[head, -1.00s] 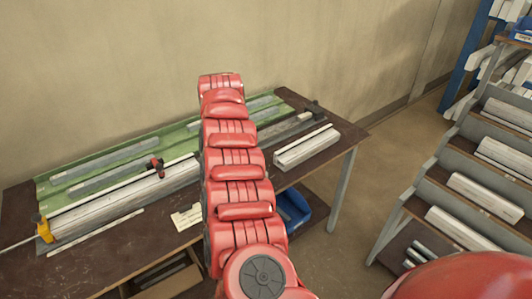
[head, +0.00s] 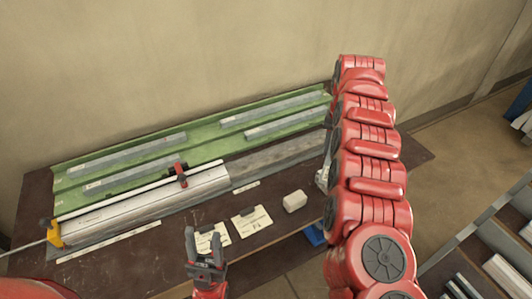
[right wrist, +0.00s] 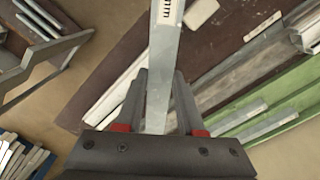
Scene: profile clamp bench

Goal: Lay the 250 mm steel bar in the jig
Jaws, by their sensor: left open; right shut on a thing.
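The right wrist view shows my right gripper (right wrist: 158,105) shut on a flat steel bar (right wrist: 166,50), whose label ends in "mm". In the head view my right arm (head: 368,170) hides that gripper and the bar. My left gripper (head: 205,255) is open and empty near the bench's front edge. The jig is a long grey channel with a pale profile (head: 150,203) in its left part. A yellow stop (head: 54,233) is at its left end and a red clamp (head: 178,175) sits over it. Its right part (head: 270,158) looks empty; its far right end is hidden.
A green tray (head: 205,138) with several grey bars (head: 270,107) lies along the back of the bench (head: 275,228). A white block (head: 294,201) and paper cards (head: 250,221) lie in front of the jig. A shelf rack (head: 510,235) stands at the right.

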